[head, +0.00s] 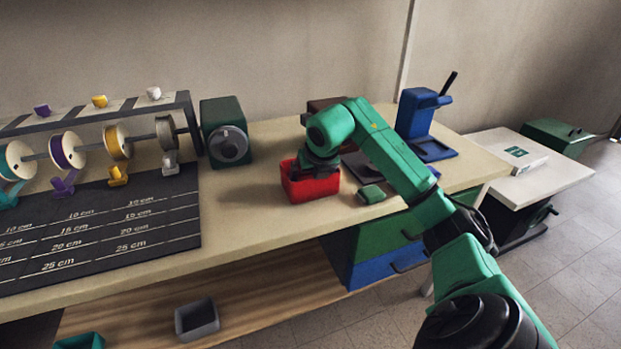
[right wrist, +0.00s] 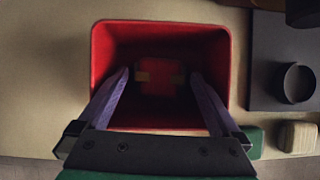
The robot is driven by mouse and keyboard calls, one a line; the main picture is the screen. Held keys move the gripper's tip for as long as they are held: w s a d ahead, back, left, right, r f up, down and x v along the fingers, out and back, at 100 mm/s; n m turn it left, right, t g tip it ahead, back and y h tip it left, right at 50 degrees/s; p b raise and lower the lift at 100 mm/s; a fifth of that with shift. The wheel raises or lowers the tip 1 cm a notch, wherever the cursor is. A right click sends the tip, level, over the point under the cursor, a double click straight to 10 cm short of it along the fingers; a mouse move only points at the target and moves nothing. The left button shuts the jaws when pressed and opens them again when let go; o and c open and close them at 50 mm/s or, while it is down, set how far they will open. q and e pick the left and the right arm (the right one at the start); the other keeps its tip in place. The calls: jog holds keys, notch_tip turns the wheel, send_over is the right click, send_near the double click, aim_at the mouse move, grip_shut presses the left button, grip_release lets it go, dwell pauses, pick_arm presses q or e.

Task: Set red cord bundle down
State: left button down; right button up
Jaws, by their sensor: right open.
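The red cord bundle (right wrist: 160,75) lies in the shadowed bottom of a red bin (right wrist: 108,60); a paler patch shows on each side of it. In the head view the red bin (head: 313,190) stands on the bench, and its inside is mostly hidden by my right gripper (head: 318,165). In the right wrist view my right gripper (right wrist: 160,85) is open, its two purple fingers spread wide and reaching into the bin. The fingertips are apart from each other, with the bundle beyond and between them. My left gripper is not in view.
A dark plate with a round cup (right wrist: 297,83) is right of the bin. A green-sided block (head: 371,194) lies close by. A green machine (head: 225,132), a blue press (head: 423,125) and a spool rack (head: 100,125) stand on the bench. The bench front left of the bin is clear.

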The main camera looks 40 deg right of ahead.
jog(key=v, duration=1.2)
jog(key=shift+p, duration=0.4)
